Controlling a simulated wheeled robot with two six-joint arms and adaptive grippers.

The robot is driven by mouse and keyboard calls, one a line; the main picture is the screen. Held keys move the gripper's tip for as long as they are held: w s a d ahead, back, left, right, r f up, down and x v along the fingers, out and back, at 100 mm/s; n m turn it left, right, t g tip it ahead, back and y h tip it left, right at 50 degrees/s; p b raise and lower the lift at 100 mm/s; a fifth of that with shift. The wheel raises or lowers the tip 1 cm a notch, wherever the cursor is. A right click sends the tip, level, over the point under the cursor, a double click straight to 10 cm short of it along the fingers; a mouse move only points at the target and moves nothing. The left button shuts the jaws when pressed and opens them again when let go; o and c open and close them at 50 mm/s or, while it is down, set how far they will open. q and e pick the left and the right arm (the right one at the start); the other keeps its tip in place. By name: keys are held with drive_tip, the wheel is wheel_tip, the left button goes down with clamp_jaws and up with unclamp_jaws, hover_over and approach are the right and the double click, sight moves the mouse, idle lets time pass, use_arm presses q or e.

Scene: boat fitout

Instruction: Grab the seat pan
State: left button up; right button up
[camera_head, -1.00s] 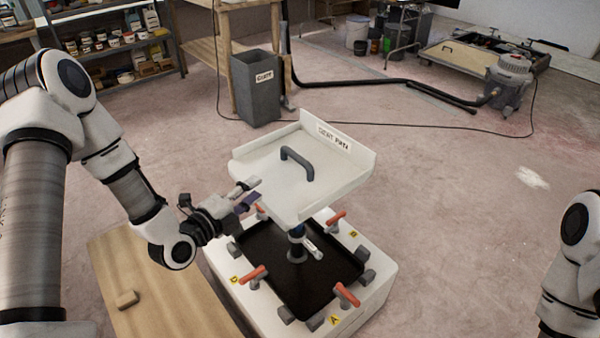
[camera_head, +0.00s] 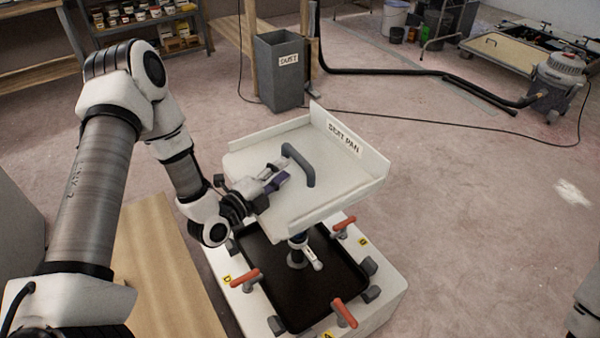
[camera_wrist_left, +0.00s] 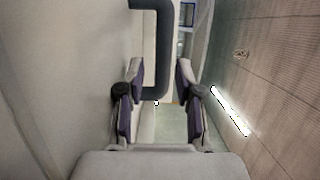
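The seat pan (camera_head: 333,195) is a white tray with raised walls at its back and right, a "SEAT PAN" label and a dark arched handle (camera_head: 301,164). It sits on a post above a white base with a black recess. My left gripper (camera_head: 281,176) is over the pan's left part, just short of the handle. In the left wrist view my left gripper (camera_wrist_left: 159,82) is open, and the handle (camera_wrist_left: 160,60) shows between and beyond its fingertips. No contact with the handle is visible. My right gripper is out of view.
The white base (camera_head: 385,308) has several red clamp handles, such as the one at right front (camera_head: 344,312). A wooden board (camera_head: 165,270) lies left of it. A grey dust bin (camera_head: 280,75) stands behind.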

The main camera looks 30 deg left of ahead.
sight(294, 159)
use_arm(q)
drive_tip(key=shift+w+d+r, duration=0.15)
drive_tip(key=shift+w+d, duration=0.05)
drive_tip(key=shift+w, duration=0.3)
drive_tip(key=shift+w+d+r, duration=0.15)
drive_tip(key=shift+w, duration=0.3)
drive_tip(key=x, duration=0.4)
drive_tip(key=shift+w, duration=0.2)
drive_tip(key=shift+s, duration=0.1)
drive_tip(key=shift+c, duration=0.7)
clamp_jaws()
drive_tip(key=shift+r, duration=0.1)
